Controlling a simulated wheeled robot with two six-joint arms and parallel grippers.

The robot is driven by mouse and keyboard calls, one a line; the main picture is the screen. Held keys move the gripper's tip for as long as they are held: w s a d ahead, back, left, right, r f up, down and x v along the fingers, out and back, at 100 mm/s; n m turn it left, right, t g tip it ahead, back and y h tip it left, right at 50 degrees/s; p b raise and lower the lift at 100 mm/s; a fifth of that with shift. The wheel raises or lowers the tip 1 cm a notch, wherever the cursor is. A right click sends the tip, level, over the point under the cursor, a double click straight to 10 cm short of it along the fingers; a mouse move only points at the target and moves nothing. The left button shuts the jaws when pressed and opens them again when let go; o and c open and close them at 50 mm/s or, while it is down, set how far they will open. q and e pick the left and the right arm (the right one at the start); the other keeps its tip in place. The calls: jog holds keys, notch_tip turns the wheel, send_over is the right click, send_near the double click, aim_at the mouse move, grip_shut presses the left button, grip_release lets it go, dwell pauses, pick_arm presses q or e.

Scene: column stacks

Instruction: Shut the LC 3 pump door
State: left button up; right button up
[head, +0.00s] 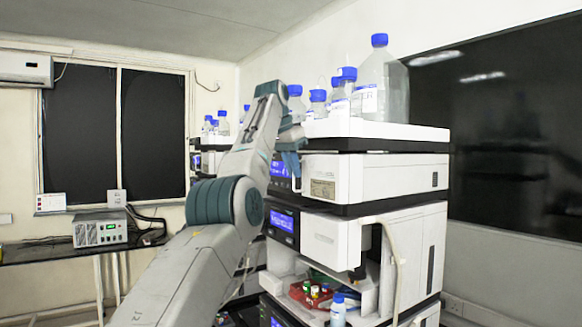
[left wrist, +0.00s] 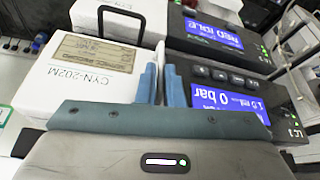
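The LC 3 stack stands at centre right in the head view. Its upper unit has a white labelled front panel (head: 322,175), which I take for the pump door, beside a blue display (head: 280,169). In the left wrist view this panel (left wrist: 90,85) reads "CYN-202M", and the display (left wrist: 225,100) reads "0 bar" near an "LC 3" mark. I cannot tell how far the panel stands open. My left gripper (head: 290,152) is at the unit's front left edge. My right gripper is not in view.
Blue-capped bottles (head: 380,85) stand in the white tray (head: 375,130) on top. Below, a compartment is open, with a red tray of vials (head: 312,290) and a bottle (head: 338,310). A bench with a grey box (head: 100,229) is at left.

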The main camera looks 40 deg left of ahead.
pick_arm(q)
jog(key=o, duration=0.4)
jog(key=shift+w+d, duration=0.1)
jog(key=shift+w, duration=0.05)
jog(key=shift+c, duration=0.2)
jog(key=shift+o, duration=0.2)
jog(key=shift+w+f, duration=0.15)
jog(key=shift+w, duration=0.3)
jog(key=p+v, duration=0.5)
jog(key=v, duration=0.5)
jog(key=shift+r, duration=0.4)
